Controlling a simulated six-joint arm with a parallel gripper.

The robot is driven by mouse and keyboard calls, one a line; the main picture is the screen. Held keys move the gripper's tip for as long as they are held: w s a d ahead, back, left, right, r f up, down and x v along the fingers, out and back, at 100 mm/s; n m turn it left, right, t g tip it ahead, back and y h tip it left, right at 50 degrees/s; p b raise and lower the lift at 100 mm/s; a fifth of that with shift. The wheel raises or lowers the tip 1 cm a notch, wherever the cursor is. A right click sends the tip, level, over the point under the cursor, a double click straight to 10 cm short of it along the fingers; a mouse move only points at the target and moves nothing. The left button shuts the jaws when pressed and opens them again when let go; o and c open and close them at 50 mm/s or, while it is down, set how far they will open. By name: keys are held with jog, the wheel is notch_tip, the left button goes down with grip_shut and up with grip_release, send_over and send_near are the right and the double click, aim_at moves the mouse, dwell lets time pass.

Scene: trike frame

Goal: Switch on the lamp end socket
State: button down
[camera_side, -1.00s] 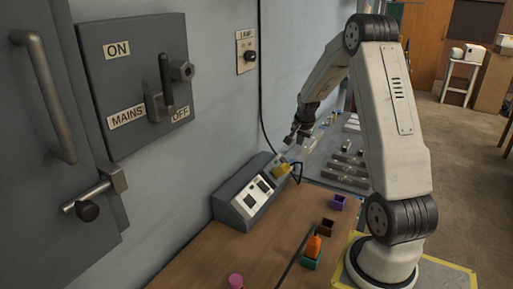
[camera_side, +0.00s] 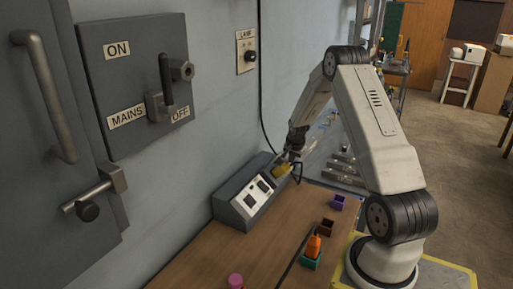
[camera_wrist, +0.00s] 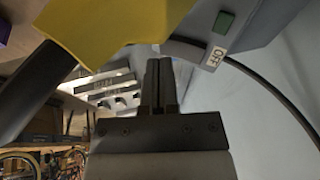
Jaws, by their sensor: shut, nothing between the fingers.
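The grey socket box (camera_side: 232,212) sits on the bench against the wall, with a row of pale socket plates on its sloped face. A yellow plug (camera_side: 283,170) is at its far end, and it fills the upper left of the wrist view (camera_wrist: 115,25). My gripper (camera_side: 291,154) is shut and empty, just above the plug.
A black cable (camera_wrist: 262,85) curves past on the right in the wrist view. A mains switch panel (camera_side: 140,75) and a lamp switch plate (camera_side: 246,52) are on the wall. Small coloured holders, one with an orange plug (camera_side: 313,246), stand on the bench (camera_side: 215,260).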

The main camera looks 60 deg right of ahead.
jog(key=shift+w+f, duration=0.2)
jog(key=shift+f, duration=0.1)
jog(key=shift+f, duration=0.3)
jog(key=shift+r, duration=0.2)
jog(key=shift+r, duration=0.6)
dwell(0.4)
jog(key=shift+r, duration=0.1)
